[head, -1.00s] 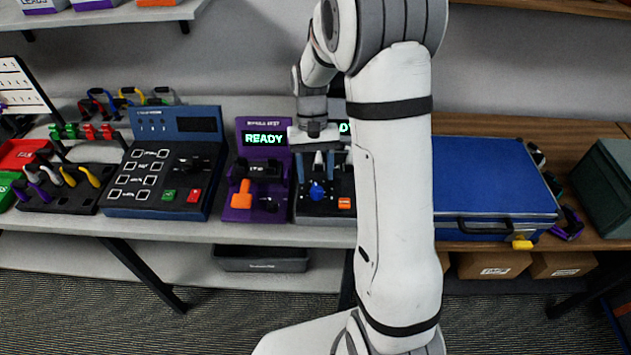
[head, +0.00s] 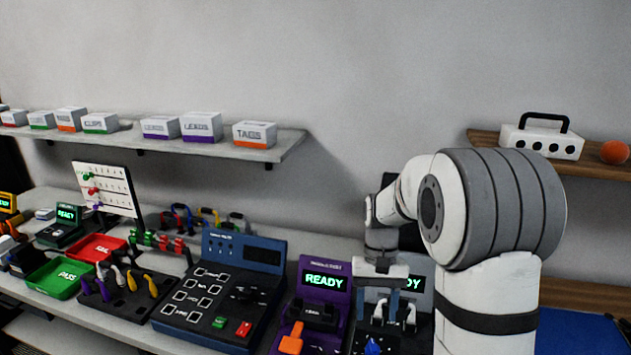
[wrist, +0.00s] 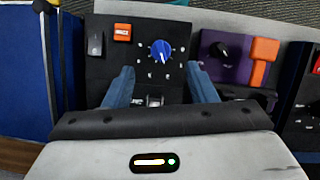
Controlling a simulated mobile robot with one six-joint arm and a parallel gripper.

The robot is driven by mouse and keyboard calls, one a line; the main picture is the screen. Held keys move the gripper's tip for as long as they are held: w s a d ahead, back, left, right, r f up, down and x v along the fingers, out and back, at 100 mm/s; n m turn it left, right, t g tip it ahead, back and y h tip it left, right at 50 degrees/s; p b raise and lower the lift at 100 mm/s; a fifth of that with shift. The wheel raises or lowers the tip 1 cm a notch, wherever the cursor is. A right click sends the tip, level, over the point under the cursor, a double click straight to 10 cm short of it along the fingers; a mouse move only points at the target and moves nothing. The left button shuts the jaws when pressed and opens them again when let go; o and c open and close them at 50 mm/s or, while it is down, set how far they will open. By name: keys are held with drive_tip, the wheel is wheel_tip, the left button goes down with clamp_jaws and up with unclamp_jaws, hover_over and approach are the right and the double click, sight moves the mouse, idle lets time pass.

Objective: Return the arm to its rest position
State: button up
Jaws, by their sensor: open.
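My gripper (head: 377,307) is at the end of my white and grey arm, pointing down over a dark tester station with a blue knob (head: 372,346). In the wrist view, my gripper (wrist: 163,88) has its two blue fingers spread wide apart with nothing held between them. The blue knob (wrist: 161,50) sits on the dark panel beyond the fingertips, apart from them. An orange button (wrist: 122,33) and a black switch are beside it. The station's screen behind the gripper is partly hidden by my arm.
A purple tester (head: 310,315) reading READY and a blue tester (head: 223,290) stand left of my gripper. Red (head: 97,247) and green (head: 60,277) trays lie farther left. Above are a left shelf (head: 285,148) with labelled boxes and a right shelf (head: 484,137). A blue case (head: 580,335) is at right.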

drive_tip(key=s+r+t, duration=0.3)
drive_tip(key=s+r, duration=0.1)
drive_tip(key=s, duration=0.4)
drive_tip(key=s+r+n+t, duration=0.1)
drive_tip(key=s+r+t, duration=0.3)
drive_tip(key=s, duration=0.5)
drive_tip(key=shift+s+a+h, duration=0.25)
drive_tip(key=shift+h, duration=0.05)
